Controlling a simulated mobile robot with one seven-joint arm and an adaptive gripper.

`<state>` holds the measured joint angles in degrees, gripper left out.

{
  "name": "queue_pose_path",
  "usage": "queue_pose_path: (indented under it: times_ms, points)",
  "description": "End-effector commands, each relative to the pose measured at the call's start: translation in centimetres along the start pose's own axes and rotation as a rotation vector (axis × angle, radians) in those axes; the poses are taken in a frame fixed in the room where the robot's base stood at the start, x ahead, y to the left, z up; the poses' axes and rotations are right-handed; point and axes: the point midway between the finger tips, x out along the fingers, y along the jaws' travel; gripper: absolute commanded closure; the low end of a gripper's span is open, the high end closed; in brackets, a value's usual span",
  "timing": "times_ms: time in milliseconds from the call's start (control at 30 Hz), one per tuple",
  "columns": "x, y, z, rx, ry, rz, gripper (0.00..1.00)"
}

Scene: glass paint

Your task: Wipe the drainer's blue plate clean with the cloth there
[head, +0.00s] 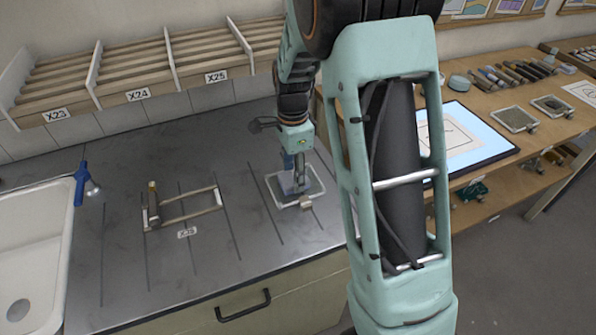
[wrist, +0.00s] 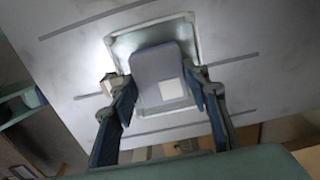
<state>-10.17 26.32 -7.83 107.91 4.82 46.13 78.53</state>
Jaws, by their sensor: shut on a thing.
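My gripper (wrist: 166,110) points down over the steel drainer top, its fingers on both sides of a flat grey-blue piece, seemingly the cloth (wrist: 155,65), with a pale square on it. The cloth lies over or just above a plate with a pale rim (wrist: 193,30); I cannot tell whether it touches. In the head view, the plate (head: 318,188) lies on the drainer, right of centre, and my gripper (head: 299,186) hides part of it. The plate's face looks greyish, and its middle is hidden by the cloth.
A small beige block (head: 306,202) sits at the plate's near edge. A wooden frame (head: 190,213) lies to the left, with a dark upright piece (head: 152,207) at its end. Slatted racks (head: 140,68) stand behind.

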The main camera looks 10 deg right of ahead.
Motion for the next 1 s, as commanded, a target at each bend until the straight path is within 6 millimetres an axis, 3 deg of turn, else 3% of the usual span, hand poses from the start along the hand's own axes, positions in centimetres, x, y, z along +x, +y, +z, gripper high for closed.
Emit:
queue_pose_path:
  times_ms: [400, 1000]
  points:
    - [-0.1, -0.1, 2.6, 0.000, 0.000, 0.000, 0.77]
    - [0.2, 0.0, -0.5, 0.002, 0.001, 0.001, 0.77]
